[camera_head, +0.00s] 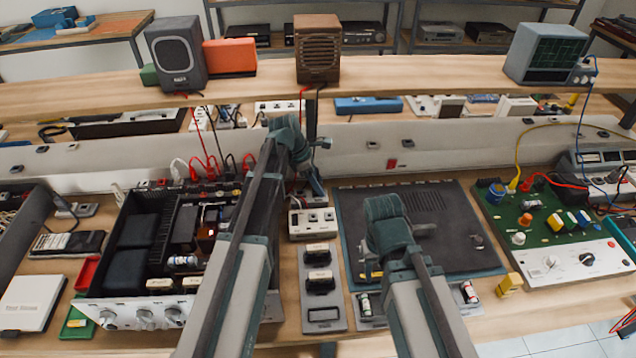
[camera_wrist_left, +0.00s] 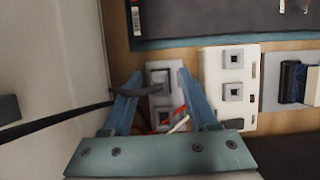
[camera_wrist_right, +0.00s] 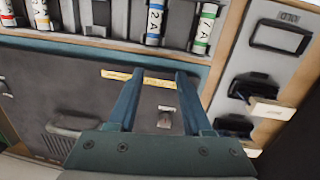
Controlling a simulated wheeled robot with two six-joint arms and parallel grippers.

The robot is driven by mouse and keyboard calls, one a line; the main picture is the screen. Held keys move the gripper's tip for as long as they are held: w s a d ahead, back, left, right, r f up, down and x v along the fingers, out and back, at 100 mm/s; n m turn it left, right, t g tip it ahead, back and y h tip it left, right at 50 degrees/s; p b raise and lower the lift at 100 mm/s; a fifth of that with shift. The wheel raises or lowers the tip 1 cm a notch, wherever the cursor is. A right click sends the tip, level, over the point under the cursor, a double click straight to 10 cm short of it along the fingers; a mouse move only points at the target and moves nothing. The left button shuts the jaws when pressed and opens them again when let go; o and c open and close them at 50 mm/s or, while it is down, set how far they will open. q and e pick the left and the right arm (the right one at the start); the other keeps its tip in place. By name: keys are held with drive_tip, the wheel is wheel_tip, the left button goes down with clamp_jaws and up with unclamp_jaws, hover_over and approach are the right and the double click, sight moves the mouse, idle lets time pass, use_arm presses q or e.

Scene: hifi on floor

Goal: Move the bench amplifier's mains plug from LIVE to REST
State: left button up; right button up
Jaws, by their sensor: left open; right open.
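In the left wrist view a grey plug-like piece (camera_wrist_left: 158,82) with a dark cable running left sits on a small plate between the fingers of my left gripper (camera_wrist_left: 160,98). The fingers are open on either side; contact is unclear. In the head view my left gripper (camera_head: 312,172) is at the back of the bench, and the arm hides part of the amplifier (camera_head: 150,250). My right gripper (camera_wrist_right: 159,76) is open and empty above a dark panel.
A white socket block (camera_head: 313,222) stands behind the holder plate, left of the dark panel (camera_head: 440,255). A green circuit board (camera_head: 530,215) is at right. Labelled cylinders (camera_wrist_right: 155,22) line the panel's front edge. A raised shelf (camera_head: 420,75) with speakers runs behind.

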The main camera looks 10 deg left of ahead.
drive_tip(key=shift+r, duration=0.1)
use_arm(q)
drive_tip(key=p+v, duration=1.2)
drive_tip(key=v, duration=0.2)
drive_tip(key=shift+p, duration=0.4)
use_arm(e)
wheel_tip(320, 180, up, 13)
drive_tip(key=shift+f, duration=0.2)
use_arm(q)
wheel_tip(320, 180, up, 5)
drive_tip(key=p, duration=0.5)
drive_tip(key=shift+f, duration=0.1)
use_arm(e)
wheel_tip(320, 180, up, 5)
use_arm(q)
drive_tip(key=s+d+f+m+y+b, duration=0.2)
drive_tip(key=s+d+m, duration=0.2)
drive_tip(key=s+m, duration=0.4)
drive_tip(key=s+d+f+m+g+y+b, duration=0.1)
drive_tip(key=s+d+f+m+b, duration=0.1)
drive_tip(key=s+m, duration=0.6)
drive_tip(key=s+d+f+m+y+b, duration=0.2)
drive_tip(key=s+d+f+m, duration=0.1)
drive_tip(key=s+d+m, duration=0.4)
drive_tip(key=shift+s+f+m+y, duration=0.3)
drive_tip(key=shift+s+m, duration=0.35)
drive_tip(key=shift+m, duration=0.35)
use_arm(e)
wheel_tip(320, 180, down, 6)
